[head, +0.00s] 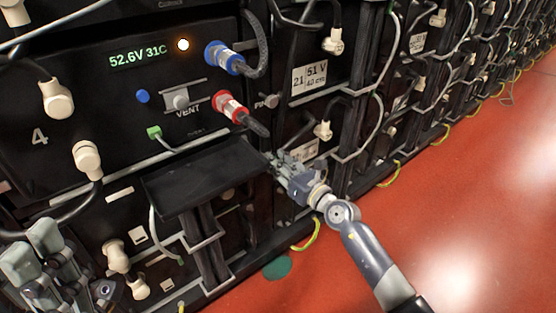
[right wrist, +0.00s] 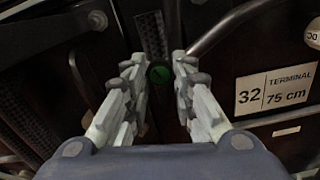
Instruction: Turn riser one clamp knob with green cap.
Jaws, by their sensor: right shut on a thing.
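A black shelf (head: 205,178) juts out beside my right gripper. Red (head: 230,107) and blue (head: 222,57) plugs with thick cables sit above it. A label reading 32 terminal 75 cm (right wrist: 275,90) is right of the knob. The red floor (head: 470,190) is open at right.

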